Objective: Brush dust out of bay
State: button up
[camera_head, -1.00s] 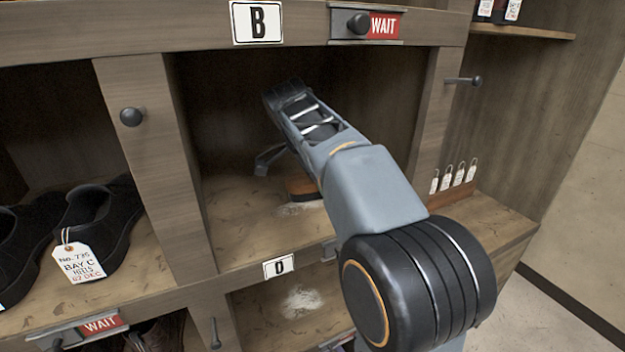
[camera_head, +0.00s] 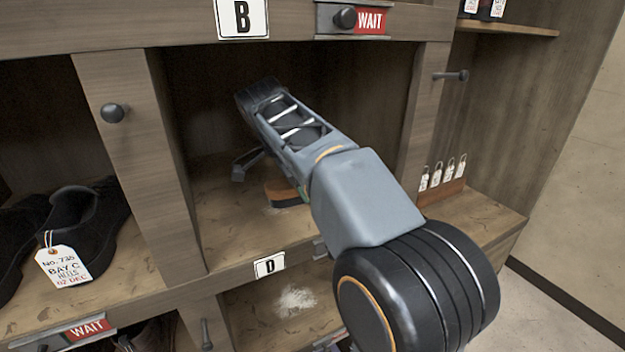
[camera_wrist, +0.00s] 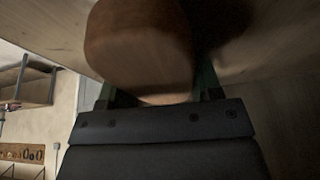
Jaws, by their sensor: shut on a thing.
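A brush with a brown wooden body (camera_head: 286,194) is low over the floor of the upper bay (camera_head: 235,222) under the B sign. In the head view my arm reaches into the bay and hides part of the brush. I cannot tell whether the bristles touch the floor.
Wooden posts (camera_head: 140,150) bound the bay at both sides, with a knob on the left one. Black shoes (camera_head: 85,230) with a tag stand in the left bay. Small tags (camera_head: 445,172) hang at right.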

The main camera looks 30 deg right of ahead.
aim_at(267, 196)
jog(key=shift+a+p, duration=0.35)
jog(key=shift+a, duration=3.6)
jog(key=shift+f, duration=0.1)
